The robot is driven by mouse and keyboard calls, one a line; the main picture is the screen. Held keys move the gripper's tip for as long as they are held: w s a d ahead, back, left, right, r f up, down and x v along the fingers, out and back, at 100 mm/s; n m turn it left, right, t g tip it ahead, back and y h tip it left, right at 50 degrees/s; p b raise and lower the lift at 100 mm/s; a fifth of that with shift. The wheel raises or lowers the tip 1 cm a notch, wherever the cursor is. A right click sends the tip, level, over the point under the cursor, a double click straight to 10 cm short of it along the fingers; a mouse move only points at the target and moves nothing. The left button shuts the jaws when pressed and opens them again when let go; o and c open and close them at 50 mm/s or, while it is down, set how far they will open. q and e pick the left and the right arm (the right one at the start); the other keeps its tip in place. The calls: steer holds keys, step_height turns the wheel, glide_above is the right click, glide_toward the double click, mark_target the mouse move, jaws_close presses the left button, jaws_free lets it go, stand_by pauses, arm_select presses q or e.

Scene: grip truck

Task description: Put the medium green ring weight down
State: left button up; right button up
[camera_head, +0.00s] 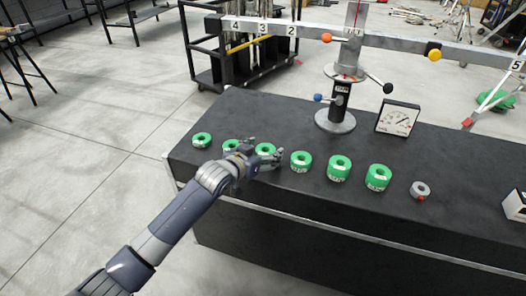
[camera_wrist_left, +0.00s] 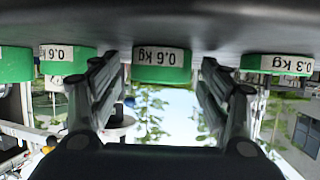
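Several green ring weights stand in a row on the black table. The medium green ring weight (camera_head: 265,149) at my left gripper (camera_head: 262,155) is partly hidden by the fingers in the head view. In the left wrist view, which is upside down, this ring (camera_wrist_left: 161,75) is labelled 0.6 kg and rests on the table. The left gripper (camera_wrist_left: 158,75) is open there, one finger on each side, with visible gaps to the ring. My right gripper is in neither view.
Neighbouring rings stand close: one labelled 0.3 kg (camera_wrist_left: 278,64) and another labelled 0.6 (camera_wrist_left: 68,62). Larger green rings (camera_head: 339,168) and a small grey ring (camera_head: 420,190) stand to the right. A scale stand (camera_head: 336,120) and a dial gauge (camera_head: 398,118) are behind.

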arm_select(q)
steer(key=shift+r, duration=0.2)
steer(key=shift+s+a, duration=0.15)
steer(key=shift+s, duration=0.1)
steer(key=p+v, duration=0.2)
steer(key=v, duration=0.9)
steer(key=shift+p, duration=0.3)
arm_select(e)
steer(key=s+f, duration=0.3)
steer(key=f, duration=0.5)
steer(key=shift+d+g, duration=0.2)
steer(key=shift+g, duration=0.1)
arm_select(q)
steer(key=shift+s+a, duration=0.15)
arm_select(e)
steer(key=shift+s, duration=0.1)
